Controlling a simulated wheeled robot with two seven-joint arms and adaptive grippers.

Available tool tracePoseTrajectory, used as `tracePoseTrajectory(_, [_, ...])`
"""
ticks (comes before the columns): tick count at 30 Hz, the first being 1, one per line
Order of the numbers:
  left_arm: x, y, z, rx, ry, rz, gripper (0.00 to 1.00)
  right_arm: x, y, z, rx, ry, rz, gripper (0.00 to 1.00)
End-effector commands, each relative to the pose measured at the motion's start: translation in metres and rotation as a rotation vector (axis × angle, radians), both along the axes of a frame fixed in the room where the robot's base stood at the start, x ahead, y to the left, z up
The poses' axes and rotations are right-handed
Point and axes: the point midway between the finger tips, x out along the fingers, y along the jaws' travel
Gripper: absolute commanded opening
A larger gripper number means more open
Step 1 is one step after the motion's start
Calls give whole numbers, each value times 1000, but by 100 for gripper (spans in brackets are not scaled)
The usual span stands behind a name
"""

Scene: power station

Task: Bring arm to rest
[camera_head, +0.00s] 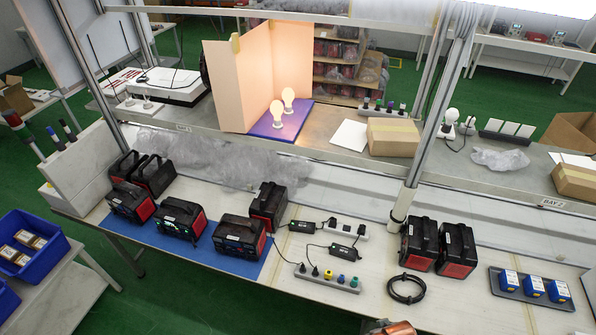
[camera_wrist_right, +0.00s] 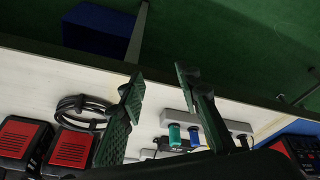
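My right gripper (camera_wrist_right: 160,78) shows in the right wrist view. Its two dark, ridged fingers stand apart, with nothing between them. Beyond the fingers lies a pale worktable (camera_wrist_right: 40,85) with a coiled black cable (camera_wrist_right: 85,112) and a power strip (camera_wrist_right: 240,126) with coloured plugs. I cannot tell the gripper's height above the table. In the head view neither gripper can be made out. A copper-coloured piece (camera_head: 390,328) is cut off at the bottom edge, and I cannot tell what it is.
Several black-and-red power packs (camera_head: 180,218) stand on and around a blue mat (camera_head: 190,248). A plug strip (camera_head: 327,278), the coiled cable (camera_head: 406,289) and a tray of blue boxes (camera_head: 505,290) lie to the right. A metal post (camera_head: 436,110) rises behind. Green floor is open in front.

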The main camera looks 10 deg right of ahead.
Motion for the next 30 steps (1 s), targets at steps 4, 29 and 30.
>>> tracePoseTrajectory(4, [-1, 0, -17, 0, 1, 0, 40, 0, 3, -69, 6, 26, 8, 31])
tracePoseTrajectory(29, [-10, -1, -127, -1, 17, 0, 40, -206, 13, -501, 29, 203, 92, 31])
tracePoseTrajectory(30, [-11, -1, -129, -1, 18, 0, 40, -214, 13, -506, 29, 207, 94, 31])
